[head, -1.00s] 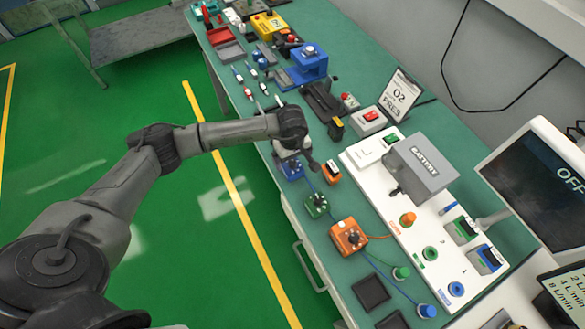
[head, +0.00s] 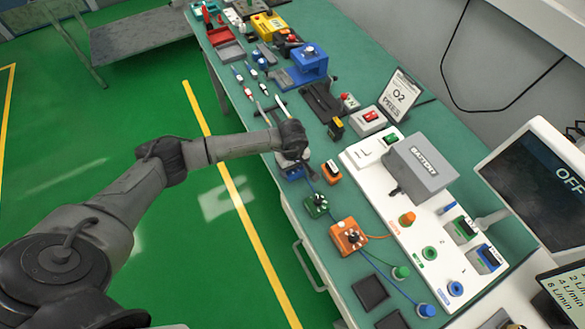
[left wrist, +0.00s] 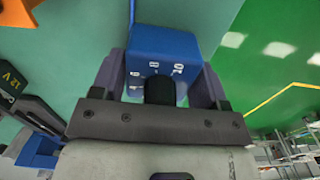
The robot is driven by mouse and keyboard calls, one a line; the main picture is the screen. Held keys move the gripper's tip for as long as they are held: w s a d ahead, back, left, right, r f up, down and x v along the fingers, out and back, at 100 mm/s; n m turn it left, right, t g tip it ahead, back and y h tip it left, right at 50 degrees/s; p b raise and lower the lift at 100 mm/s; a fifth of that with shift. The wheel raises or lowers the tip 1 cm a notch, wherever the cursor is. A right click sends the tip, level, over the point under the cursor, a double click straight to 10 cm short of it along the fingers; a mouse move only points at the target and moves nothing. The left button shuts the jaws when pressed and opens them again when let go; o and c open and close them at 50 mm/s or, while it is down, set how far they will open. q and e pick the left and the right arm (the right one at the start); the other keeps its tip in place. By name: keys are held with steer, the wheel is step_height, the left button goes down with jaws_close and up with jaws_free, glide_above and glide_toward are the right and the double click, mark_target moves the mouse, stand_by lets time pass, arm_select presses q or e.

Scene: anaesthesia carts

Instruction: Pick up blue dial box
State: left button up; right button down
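The blue dial box (head: 291,173) is at the front edge of the green worktop in the head view, partly hidden under my left gripper (head: 294,158). In the left wrist view the blue box (left wrist: 165,43) with white lettering and a black dial (left wrist: 159,90) lies between the two fingers of the left gripper (left wrist: 160,82). One finger stands on each side of it. The fingers are apart, and I see no clear grip on the box. My right gripper is not in view.
A green dial box (head: 316,205) and an orange dial box (head: 348,237) sit along the same edge. A small orange-and-black block (head: 331,172) is close to the right. The white panel with the grey battery (head: 419,167) stands further right. Open floor lies left.

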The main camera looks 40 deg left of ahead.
arm_select(q)
steer(key=c, duration=0.7)
steer(key=shift+c, duration=0.6)
steer(key=shift+r, duration=0.15)
